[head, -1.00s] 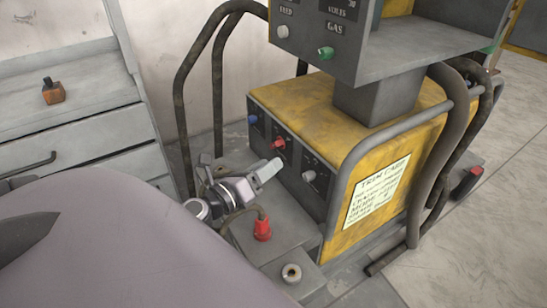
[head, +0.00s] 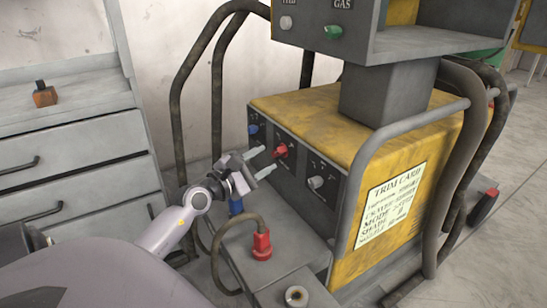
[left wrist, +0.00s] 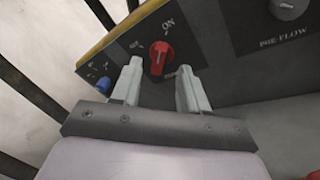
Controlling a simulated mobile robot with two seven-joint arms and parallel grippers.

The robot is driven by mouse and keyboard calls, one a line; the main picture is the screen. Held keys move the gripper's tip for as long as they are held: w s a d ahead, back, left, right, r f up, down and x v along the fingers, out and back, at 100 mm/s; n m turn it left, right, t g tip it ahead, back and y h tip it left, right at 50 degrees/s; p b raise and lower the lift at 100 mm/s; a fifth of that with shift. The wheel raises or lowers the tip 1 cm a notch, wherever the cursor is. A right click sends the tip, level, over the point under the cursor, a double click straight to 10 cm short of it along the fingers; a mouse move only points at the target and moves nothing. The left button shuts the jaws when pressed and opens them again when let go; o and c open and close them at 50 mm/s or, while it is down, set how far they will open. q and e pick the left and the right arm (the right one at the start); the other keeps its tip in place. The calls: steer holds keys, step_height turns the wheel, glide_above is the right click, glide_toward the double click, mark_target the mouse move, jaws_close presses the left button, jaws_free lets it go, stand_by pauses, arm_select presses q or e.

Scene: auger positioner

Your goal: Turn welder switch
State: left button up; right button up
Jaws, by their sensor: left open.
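The welder switch is a red knob (head: 281,151) on the dark front panel of the yellow welder (head: 310,125). In the left wrist view the red knob (left wrist: 161,54) has a pale mark, and the word ON stands above it. My left gripper (head: 260,164) is in front of the panel, its two pale fingers apart and pointing towards the knob. In the left wrist view the gripper (left wrist: 159,70) is open and empty, the knob showing between and just beyond its fingertips. Whether a finger touches the panel I cannot tell. My right gripper is not in view.
A blue knob (left wrist: 103,85) is left of the red one and a grey knob (head: 316,182) is right of it. A red plug (head: 262,245) with a cable stands below the panel. Dark bent tubes rise at left. A trim card (head: 391,207) is on the welder's side.

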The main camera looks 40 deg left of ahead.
mark_target(278, 152)
arm_select(q)
steer(key=shift+w+b, duration=0.5)
steer(key=shift+w, duration=1.8)
jaws_close()
